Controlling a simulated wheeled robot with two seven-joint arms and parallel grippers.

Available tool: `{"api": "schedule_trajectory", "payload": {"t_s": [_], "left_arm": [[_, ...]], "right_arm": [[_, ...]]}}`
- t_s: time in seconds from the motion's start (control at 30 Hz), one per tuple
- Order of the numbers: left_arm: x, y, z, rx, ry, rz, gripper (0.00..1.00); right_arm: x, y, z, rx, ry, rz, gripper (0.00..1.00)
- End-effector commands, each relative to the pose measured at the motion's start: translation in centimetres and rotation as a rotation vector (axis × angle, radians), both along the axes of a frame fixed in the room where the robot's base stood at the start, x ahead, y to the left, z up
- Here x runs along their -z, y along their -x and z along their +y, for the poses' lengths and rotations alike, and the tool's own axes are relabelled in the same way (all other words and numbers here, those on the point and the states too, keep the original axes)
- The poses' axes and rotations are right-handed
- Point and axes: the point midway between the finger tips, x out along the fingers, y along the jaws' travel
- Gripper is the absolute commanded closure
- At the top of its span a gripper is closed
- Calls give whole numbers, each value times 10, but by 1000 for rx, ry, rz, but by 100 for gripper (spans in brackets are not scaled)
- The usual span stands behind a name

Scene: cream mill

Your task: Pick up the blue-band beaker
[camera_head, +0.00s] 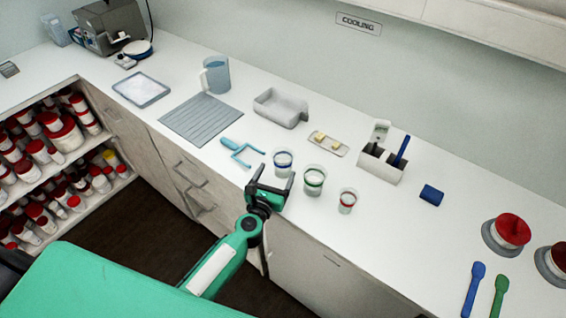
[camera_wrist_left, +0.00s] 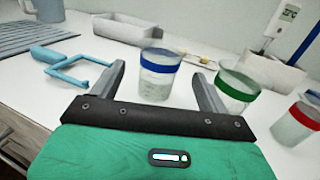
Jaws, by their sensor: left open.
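The blue-band beaker (camera_head: 283,163) is a clear cup with a blue ring near its rim, upright on the white counter. In the left wrist view the blue-band beaker (camera_wrist_left: 158,76) stands just beyond my left gripper, in line with the gap between its fingers. My left gripper (camera_head: 273,177) is open and empty at the counter's front edge, with its fingers pointing toward the beaker; it also shows in the left wrist view (camera_wrist_left: 162,84). I cannot tell whether the fingertips reach beside the beaker. My right gripper is not in view.
A green-band beaker (camera_head: 314,181) stands close right of it, near the left gripper's right finger in the wrist view; a red-band beaker (camera_head: 347,201) is further right. A light-blue forked tool (camera_head: 241,152) lies to the left. A grey tray (camera_head: 281,107) stands behind, with clear counter between.

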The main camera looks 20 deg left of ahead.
Motion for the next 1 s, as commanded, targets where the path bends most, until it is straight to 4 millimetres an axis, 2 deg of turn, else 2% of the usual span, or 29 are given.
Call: {"api": "schedule_trajectory", "payload": {"t_s": [0.1,0.3,0.63,0.97,1.0], "left_arm": [[-1,-11,0,0,-1,0,23],[-1,-21,-1,1,-2,0,23],[-2,-61,-3,1,-3,-1,23],[-1,-67,-3,1,-2,0,23],[-1,-67,-3,1,-2,0,27]], "right_arm": [[-2,0,2,-1,-2,-1,56],[-5,0,-2,-2,2,0,56],[-13,-1,-10,-1,11,0,56],[-13,-1,-10,0,11,0,56],[-13,-1,-10,0,11,0,56]]}}
